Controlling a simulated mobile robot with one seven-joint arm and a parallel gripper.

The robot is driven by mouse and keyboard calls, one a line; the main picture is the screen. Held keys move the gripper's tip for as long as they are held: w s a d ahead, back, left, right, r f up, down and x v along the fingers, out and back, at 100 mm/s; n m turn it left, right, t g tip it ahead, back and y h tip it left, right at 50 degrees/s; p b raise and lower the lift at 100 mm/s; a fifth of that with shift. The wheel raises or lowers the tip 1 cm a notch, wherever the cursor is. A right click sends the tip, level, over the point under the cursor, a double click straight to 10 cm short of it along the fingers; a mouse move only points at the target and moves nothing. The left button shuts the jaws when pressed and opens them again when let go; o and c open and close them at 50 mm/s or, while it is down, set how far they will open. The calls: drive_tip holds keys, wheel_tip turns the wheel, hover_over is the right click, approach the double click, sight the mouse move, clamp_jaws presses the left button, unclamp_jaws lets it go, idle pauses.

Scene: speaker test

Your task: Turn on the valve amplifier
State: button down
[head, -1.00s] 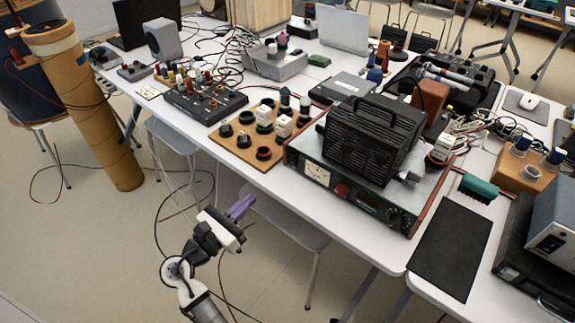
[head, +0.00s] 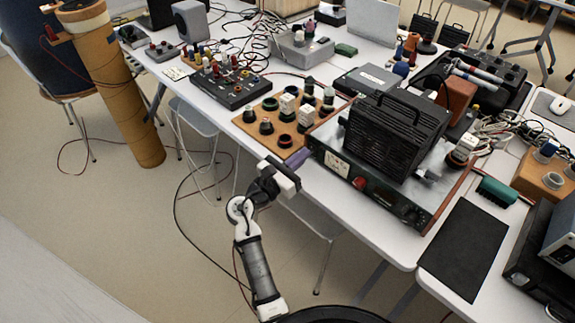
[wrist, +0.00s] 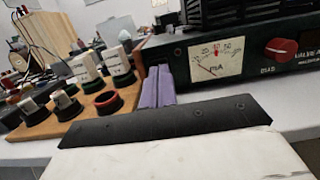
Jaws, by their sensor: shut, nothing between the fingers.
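The valve amplifier (head: 384,197) stands near the table's front edge. A black ventilated cage (head: 395,137) with a handle sits on top. Its dark front panel shows a mA meter (wrist: 217,57) and a red knob (wrist: 281,47) marked BIAS, with part of the name beside it. In the head view a darker knob (head: 411,216) is farther right on the panel. My gripper (head: 301,156) has purple fingers shut together and empty. They are by the amplifier's left front corner; in the wrist view the fingers (wrist: 159,80) are left of the meter. I cannot tell whether they touch.
A wooden board (head: 262,139) with several round sockets and white plugs lies just left of the amplifier. A black control box (head: 232,90) with cables is farther left. A black mat (head: 465,246) lies to the right. A cardboard tube (head: 118,90) leans at the far left. The floor in front is open.

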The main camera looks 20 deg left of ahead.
drive_tip(key=shift+w+d+r, duration=0.1)
drive_tip(key=shift+w+d, duration=0.1)
drive_tip(key=shift+w, duration=0.35)
drive_tip(key=shift+r+p, duration=0.1)
drive_tip(key=shift+p, duration=0.2)
drive_tip(key=p, duration=0.2)
drive_tip(key=r+p, duration=0.1)
drive_tip(key=shift+w+g+p, duration=0.3)
drive_tip(key=shift+g+p, duration=0.1)
drive_tip(key=shift+d+f, duration=0.15)
drive_tip(key=shift+f, duration=0.15)
